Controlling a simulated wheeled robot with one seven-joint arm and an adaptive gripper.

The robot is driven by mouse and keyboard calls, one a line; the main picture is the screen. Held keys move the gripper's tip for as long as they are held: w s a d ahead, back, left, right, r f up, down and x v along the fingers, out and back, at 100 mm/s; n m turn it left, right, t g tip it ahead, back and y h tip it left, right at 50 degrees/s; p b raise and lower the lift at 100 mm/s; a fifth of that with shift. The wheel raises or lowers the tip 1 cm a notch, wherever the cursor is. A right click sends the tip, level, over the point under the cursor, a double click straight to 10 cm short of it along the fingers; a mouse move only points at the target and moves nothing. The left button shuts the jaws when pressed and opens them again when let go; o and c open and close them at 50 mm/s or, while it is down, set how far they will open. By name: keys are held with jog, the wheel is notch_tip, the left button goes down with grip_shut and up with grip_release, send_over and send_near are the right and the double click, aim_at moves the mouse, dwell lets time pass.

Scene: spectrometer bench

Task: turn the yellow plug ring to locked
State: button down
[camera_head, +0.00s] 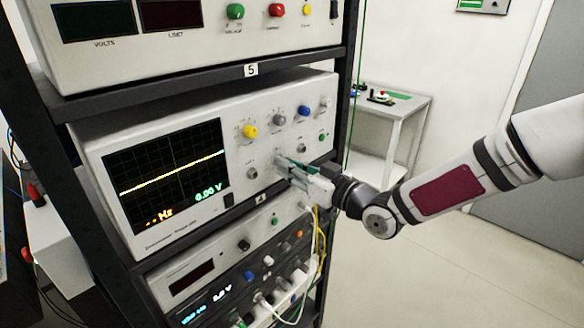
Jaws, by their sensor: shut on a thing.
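My gripper (283,164) reaches in from the right to the front panel of the oscilloscope (165,228). Its fingertips are at the lower middle of the panel, right of a round socket (252,173). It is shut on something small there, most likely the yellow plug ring. The fingers hide the ring, so its turn position and any lock mark cannot be seen. A yellow cable (322,245) hangs below the gripper; its upper end is hidden behind the gripper.
A yellow knob (249,131), a grey knob and a blue knob (303,111) sit above my gripper. Another instrument (180,285) with cables is below. The rack post (345,100) stands close on the right. Open floor and a small table (410,105) lie beyond.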

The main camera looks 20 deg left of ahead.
jog(key=m+b, duration=0.1)
jog(key=m, duration=1.2)
jog(key=shift+r+b, duration=0.1)
jog(key=shift+b, duration=0.3)
dwell(0.3)
jog(key=c, duration=1.5)
grip_release()
jog(key=shift+o, duration=0.2)
jog(key=v, duration=1.2)
